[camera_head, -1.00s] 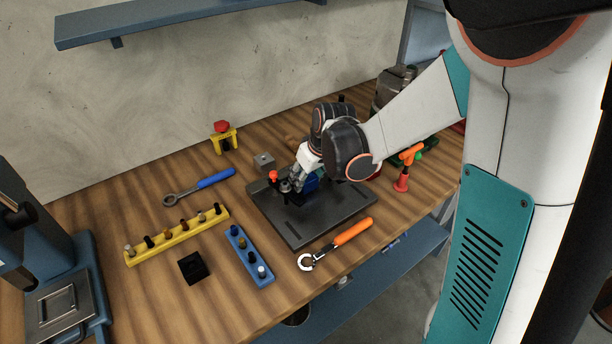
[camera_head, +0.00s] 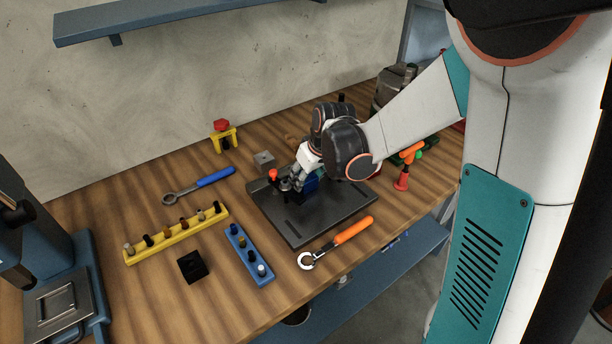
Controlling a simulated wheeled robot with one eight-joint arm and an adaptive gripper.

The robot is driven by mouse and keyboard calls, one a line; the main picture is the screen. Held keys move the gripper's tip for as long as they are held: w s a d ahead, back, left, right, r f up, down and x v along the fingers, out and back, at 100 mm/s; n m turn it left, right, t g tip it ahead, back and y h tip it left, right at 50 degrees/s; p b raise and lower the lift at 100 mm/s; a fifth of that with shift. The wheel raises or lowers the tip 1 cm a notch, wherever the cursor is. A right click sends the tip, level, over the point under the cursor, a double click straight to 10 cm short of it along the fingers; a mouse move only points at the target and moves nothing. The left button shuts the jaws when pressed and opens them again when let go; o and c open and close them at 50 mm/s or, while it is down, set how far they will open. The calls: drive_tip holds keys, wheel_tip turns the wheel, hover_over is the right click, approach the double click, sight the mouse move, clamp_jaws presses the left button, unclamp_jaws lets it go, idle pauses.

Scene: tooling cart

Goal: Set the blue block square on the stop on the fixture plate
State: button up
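The dark fixture plate (camera_head: 312,222) lies on the wooden bench. A red-tipped clamp (camera_head: 273,176) stands at its back left. The blue block (camera_head: 310,184) is on or just above the plate's back part, right of the clamp, and is partly hidden by my gripper. My gripper (camera_head: 298,184) reaches down at the block from the upper right. Its fingertips are small and overlap the block and clamp, so I cannot tell whether they grip it. I cannot make out the stop, or whether the block touches it.
A yellow rack (camera_head: 176,236) and a blue rack (camera_head: 249,255) of pegs stand left of the plate, near a black block (camera_head: 193,266). An orange-handled wrench (camera_head: 336,242) lies in front. A blue-handled wrench (camera_head: 200,185) and grey block (camera_head: 264,161) lie behind. An orange-and-red tool (camera_head: 405,166) stands right.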

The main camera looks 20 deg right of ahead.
idle(0.4)
drive_tip(key=o, duration=1.3)
drive_tip(key=o, duration=0.4)
drive_tip(key=shift+r, duration=0.1)
drive_tip(key=shift+r+p, duration=2.2)
drive_tip(key=shift+r, duration=0.7)
